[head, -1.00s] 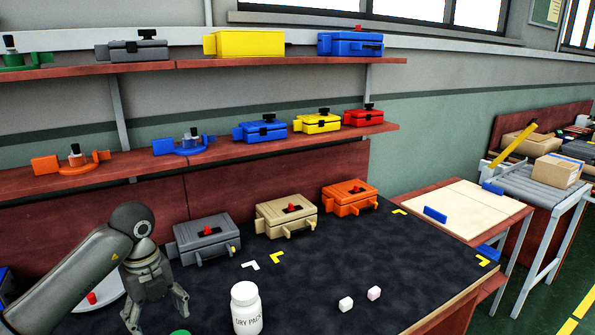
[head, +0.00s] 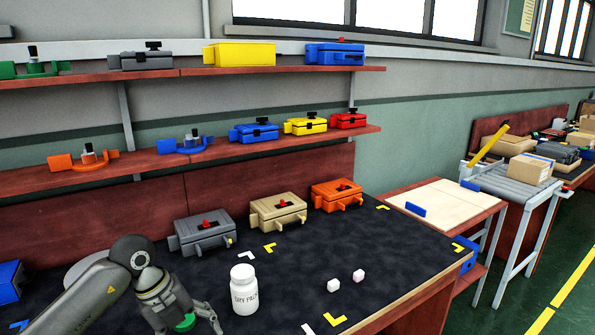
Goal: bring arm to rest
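My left arm comes in from the lower left in the head view. Its gripper (head: 188,325) hangs over the dark table mat, with its fingers spread apart. A green round thing (head: 185,322) shows between the fingers, low in the picture. I see no grip on it, and its lower part is hidden by the gripper and the frame edge. A white bottle (head: 244,290) stands upright just right of the gripper, apart from it. My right arm and gripper are not in view.
Grey (head: 203,232), tan (head: 277,211) and orange (head: 336,194) boxes line the table's back. A blue box (head: 10,281) is at left. The mat's right side is mostly clear.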

